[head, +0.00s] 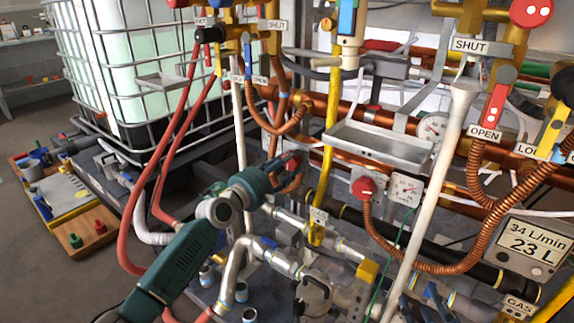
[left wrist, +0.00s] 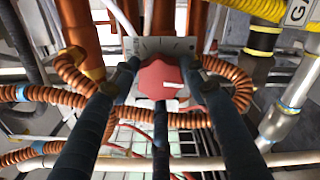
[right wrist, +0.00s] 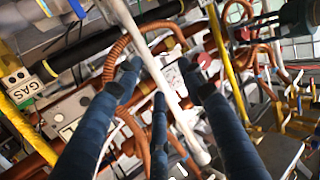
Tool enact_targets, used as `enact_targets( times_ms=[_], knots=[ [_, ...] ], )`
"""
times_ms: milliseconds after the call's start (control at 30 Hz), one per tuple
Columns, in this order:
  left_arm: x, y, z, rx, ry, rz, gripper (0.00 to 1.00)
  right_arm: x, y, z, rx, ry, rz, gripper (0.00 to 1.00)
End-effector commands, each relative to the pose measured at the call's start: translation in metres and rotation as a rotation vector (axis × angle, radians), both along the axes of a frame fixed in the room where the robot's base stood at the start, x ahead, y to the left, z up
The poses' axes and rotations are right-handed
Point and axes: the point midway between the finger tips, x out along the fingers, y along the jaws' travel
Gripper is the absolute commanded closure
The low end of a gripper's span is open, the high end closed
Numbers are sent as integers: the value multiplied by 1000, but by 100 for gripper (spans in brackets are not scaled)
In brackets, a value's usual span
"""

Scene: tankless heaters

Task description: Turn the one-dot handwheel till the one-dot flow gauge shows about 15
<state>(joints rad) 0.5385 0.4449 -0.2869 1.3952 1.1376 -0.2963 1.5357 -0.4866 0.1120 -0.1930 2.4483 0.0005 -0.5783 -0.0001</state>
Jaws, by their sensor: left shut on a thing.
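My left gripper (head: 284,172) reaches in among the pipes at the middle of the head view and is shut on a red handwheel (head: 293,163). In the left wrist view its fingers stand around the lobed red wheel (left wrist: 162,78), which has a small white mark and sits before a pale plate. Dot marks and the gauge reading are too small to tell. My right gripper (right wrist: 160,82) is open and empty, with pipes beyond its fingers.
A display (head: 533,247) reads 34 L/min and 23 L. Another gauge (head: 433,127) is above a grey tray (head: 380,144). Copper coils, a white post (head: 430,190) and a yellow pipe (head: 328,140) crowd the space. Open floor lies at the left.

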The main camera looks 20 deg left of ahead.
Motion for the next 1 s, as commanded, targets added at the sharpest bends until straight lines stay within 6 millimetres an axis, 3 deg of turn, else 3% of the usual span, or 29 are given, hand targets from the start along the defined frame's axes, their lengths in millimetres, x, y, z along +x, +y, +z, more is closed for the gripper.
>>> enact_targets(
  times_ms=[467, 1000],
  knots=[
    [-1, -1, -3, 429, -153, -3, 82, 8, 10, 54, 61, -239, 15, 60],
    [-1, -1, -4, 901, -323, -5, 82, 0, 14, 111, 126, -485, 29, 60]
  ],
)
